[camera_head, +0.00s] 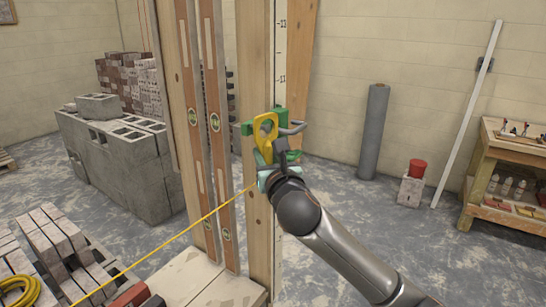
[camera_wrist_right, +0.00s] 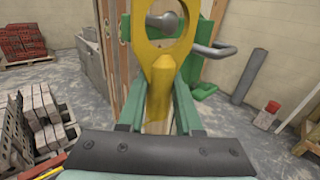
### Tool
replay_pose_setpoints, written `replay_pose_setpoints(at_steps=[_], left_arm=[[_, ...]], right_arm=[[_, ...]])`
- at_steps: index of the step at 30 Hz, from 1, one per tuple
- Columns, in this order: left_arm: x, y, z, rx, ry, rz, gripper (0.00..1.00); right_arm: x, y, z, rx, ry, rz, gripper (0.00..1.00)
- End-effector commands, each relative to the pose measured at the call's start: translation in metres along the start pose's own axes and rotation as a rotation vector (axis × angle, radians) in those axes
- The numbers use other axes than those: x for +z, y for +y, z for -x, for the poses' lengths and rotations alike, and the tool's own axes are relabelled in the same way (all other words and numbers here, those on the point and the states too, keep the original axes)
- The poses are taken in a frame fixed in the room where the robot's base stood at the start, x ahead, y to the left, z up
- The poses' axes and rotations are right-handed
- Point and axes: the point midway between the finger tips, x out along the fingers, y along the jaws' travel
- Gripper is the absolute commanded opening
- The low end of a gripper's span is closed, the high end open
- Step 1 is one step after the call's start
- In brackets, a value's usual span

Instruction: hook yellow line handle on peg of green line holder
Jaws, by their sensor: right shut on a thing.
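My right gripper (camera_head: 268,160) is shut on the yellow line handle (camera_head: 264,128), which stands upright with its ring end up. In the right wrist view the handle's shaft (camera_wrist_right: 160,88) sits between the two green fingers. The green line holder (camera_head: 247,129) is on the wooden post, directly behind the handle and partly hidden by it. In the wrist view a round grey peg end (camera_wrist_right: 164,20) shows within the ring's opening. I cannot tell whether it passes through the ring. My left gripper is not in view.
A grey bar (camera_head: 293,128) juts right from the holder. The taut yellow line (camera_head: 170,238) runs down left from near my gripper. Two levels (camera_head: 212,120) lean left of the post (camera_head: 257,70). Grey blocks (camera_head: 120,160) stand left; open floor lies right.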

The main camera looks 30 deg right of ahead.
Motion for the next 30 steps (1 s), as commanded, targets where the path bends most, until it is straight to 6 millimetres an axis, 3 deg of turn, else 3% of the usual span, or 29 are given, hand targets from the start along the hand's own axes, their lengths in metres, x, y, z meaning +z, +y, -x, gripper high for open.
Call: replay_pose_setpoints(at_steps=[12,30], left_arm=[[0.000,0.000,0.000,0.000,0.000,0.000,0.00],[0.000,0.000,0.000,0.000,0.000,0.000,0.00]], right_arm=[[-0.009,0.012,-0.013,0.000,0.000,0.002,0.00],[-0.013,0.013,-0.015,0.000,0.000,0.001,0.00]])
